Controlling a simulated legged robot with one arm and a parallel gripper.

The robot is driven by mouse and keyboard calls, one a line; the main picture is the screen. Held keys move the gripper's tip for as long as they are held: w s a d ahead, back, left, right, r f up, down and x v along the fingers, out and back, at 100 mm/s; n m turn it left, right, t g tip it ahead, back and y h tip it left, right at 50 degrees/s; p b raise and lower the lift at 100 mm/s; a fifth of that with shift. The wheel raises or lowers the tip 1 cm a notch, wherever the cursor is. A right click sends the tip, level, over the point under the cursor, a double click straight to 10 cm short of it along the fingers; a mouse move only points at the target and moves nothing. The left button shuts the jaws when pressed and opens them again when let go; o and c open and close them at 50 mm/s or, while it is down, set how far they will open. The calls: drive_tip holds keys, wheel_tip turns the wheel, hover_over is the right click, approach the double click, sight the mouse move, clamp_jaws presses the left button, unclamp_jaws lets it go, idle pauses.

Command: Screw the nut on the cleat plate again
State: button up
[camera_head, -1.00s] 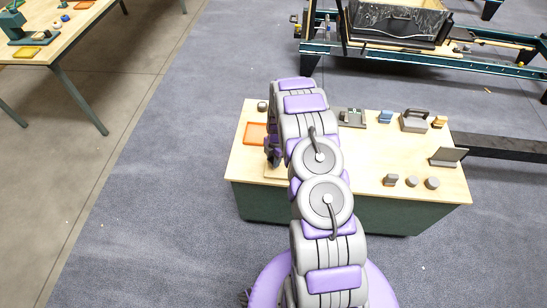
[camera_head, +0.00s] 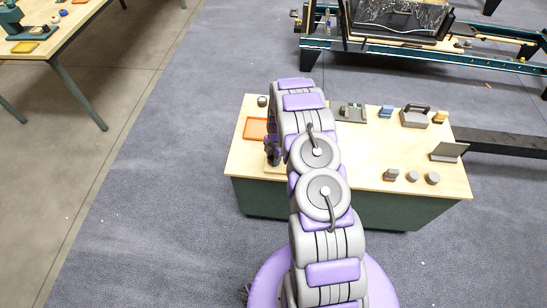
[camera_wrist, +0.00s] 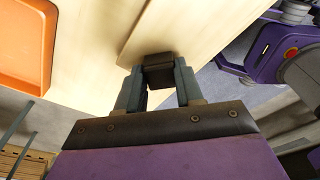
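A dark brown block (camera_wrist: 159,75), which looks like the nut, sits between the two fingers of my gripper (camera_wrist: 158,80) in the wrist view. The fingers flank it and appear to touch both sides. It is at the edge of a pale wooden board (camera_wrist: 205,22), which looks like the cleat plate. I cannot see a thread or stud under it. In the head view my gripper (camera_head: 272,152) is low over the left part of the table, and my arm hides most of the board.
The wooden-topped table (camera_head: 358,165) holds an orange tray (camera_head: 256,130) left of my gripper, also in the wrist view (camera_wrist: 25,45). Several grey parts, a handled grey block (camera_head: 415,118) and a tilted dark panel (camera_head: 449,151) stand right.

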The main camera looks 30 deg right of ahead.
drive_tip(key=o, duration=0.5)
drive_tip(key=shift+c, duration=0.2)
wheel_tip(320, 180, up, 24)
drive_tip(key=d+p, duration=0.2)
drive_tip(key=p, duration=0.2)
drive_tip(key=shift+w, duration=0.3)
drive_tip(key=shift+r, duration=0.1)
idle(0.5)
drive_tip(key=s+a+r+m, duration=0.4)
drive_tip(key=s+a+r, duration=0.2)
drive_tip(key=r, duration=0.3)
drive_tip(key=s+a+r+m, duration=0.4)
drive_tip(key=s+a+r, duration=0.2)
drive_tip(key=s+r, duration=0.15)
drive_tip(key=s+a+r+m, duration=0.2)
drive_tip(key=s+m, duration=0.2)
drive_tip(key=s, duration=0.5)
drive_tip(key=s+a+r+m+g+h, duration=0.1)
drive_tip(key=s+m, duration=0.3)
drive_tip(key=s, duration=0.5)
drive_tip(key=s+a+r+m, duration=0.3)
drive_tip(key=s+r+m, duration=0.1)
drive_tip(key=s, duration=0.5)
drive_tip(key=shift+a+g, duration=0.3)
drive_tip(key=shift+a, duration=0.05)
